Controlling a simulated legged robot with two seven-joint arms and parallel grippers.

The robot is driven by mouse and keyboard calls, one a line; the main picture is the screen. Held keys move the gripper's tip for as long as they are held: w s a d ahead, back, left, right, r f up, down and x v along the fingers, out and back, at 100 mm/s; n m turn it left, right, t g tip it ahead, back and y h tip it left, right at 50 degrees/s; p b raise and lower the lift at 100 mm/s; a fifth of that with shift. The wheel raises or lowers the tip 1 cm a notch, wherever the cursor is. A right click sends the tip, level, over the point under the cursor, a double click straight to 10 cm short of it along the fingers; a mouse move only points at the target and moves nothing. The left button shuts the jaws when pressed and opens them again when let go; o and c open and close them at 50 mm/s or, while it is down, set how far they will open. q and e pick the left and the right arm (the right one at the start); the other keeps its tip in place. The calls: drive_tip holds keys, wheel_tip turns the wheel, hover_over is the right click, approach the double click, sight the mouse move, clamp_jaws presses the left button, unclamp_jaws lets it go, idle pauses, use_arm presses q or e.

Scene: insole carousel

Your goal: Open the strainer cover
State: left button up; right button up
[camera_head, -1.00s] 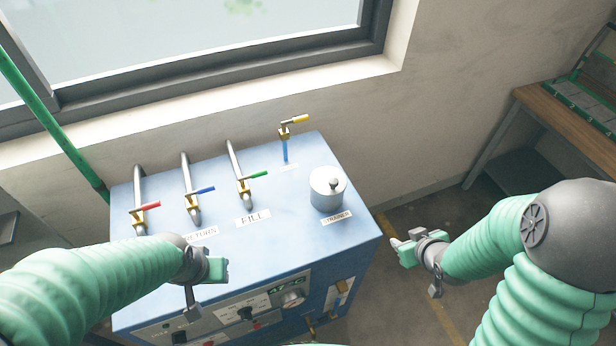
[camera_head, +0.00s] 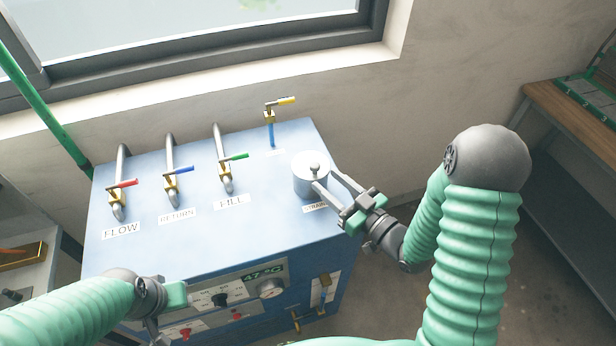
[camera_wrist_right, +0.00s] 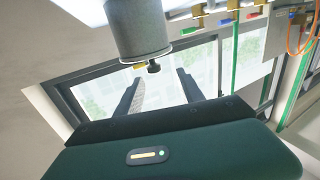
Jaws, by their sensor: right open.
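The strainer (camera_head: 309,184) is a silver cylinder on the right part of the blue machine's top. Its cover (camera_head: 303,163) is closed and has a small round knob (camera_head: 314,168). My right gripper (camera_head: 326,181) is open, its fingers pointing at the strainer from the right. In the right wrist view the strainer (camera_wrist_right: 138,30) appears inverted, with the dark knob (camera_wrist_right: 153,67) just beyond and between the fingertips (camera_wrist_right: 159,76). The knob is not gripped. My left gripper (camera_head: 165,300) is low in front of the machine, away from the strainer; its finger opening is unclear.
The blue machine (camera_head: 265,220) carries red (camera_head: 123,184), blue (camera_head: 180,171) and green (camera_head: 236,156) valve handles on pipes. A yellow-handled valve (camera_head: 280,102) stands behind the strainer. The wall and window are close behind. A wooden bench (camera_head: 570,115) stands at right.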

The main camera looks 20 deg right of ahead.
sight(316, 164)
drive_tip(key=w+p, duration=0.1)
drive_tip(key=w, duration=0.4)
drive_tip(key=shift+w, duration=0.25)
drive_tip(key=shift+w+a, duration=0.5)
drive_tip(key=shift+w, duration=0.1)
drive_tip(key=shift+w+a, duration=0.1)
drive_tip(key=shift+a, duration=0.8)
drive_tip(key=shift+c, duration=1.4)
drive_tip(key=shift+d+f, duration=0.1)
drive_tip(key=shift+d, duration=0.6)
clamp_jaws()
drive_tip(key=shift+a, duration=0.35)
use_arm(q)
drive_tip(key=r, duration=0.1)
drive_tip(key=d+r, duration=0.1)
drive_tip(key=shift+w+r, duration=0.1)
drive_tip(key=shift+r, duration=0.2)
drive_tip(key=shift+d, duration=0.15)
use_arm(e)
drive_tip(key=shift+d, duration=0.1)
